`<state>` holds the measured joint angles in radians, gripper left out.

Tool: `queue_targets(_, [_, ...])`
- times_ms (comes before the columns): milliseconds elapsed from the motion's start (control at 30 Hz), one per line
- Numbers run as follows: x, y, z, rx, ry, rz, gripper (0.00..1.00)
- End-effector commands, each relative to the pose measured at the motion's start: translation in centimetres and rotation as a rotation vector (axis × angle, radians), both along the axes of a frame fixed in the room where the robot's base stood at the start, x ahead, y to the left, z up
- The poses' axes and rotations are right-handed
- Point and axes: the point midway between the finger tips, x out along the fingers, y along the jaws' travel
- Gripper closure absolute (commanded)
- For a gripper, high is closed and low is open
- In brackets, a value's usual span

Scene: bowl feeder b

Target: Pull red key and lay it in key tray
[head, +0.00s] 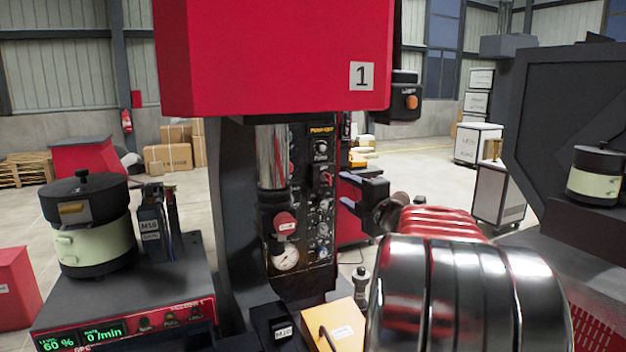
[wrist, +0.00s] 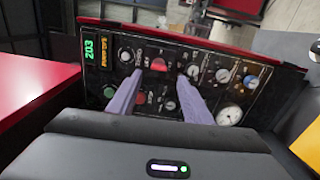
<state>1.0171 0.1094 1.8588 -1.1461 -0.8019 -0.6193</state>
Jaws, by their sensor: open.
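A small red piece (wrist: 159,65) on the black control panel (wrist: 215,68) looks like the red key. In the wrist view it shows between and just beyond the two pale fingertips of my gripper (wrist: 160,77). My gripper is open and nothing is held in it. In the head view my gripper (head: 344,190) points left at the panel (head: 318,225), to the right of it. A reddish piece (head: 327,180) on that panel may be the same key. I cannot make out the key tray for certain in either view.
A red press head (head: 275,55) hangs above, with a shiny ram (head: 271,155) left of the panel. A yellow box (head: 340,328) stands below. A feeder with a lidded bowl (head: 95,240) is at left. Other knobs and gauges (wrist: 229,115) crowd the panel.

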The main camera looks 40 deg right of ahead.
Motion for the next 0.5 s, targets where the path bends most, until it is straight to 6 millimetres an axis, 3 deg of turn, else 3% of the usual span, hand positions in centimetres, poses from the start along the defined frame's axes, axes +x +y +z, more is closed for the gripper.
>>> queue_targets(500, [1.6,0.1,-0.1,0.003,0.0,0.008,0.55])
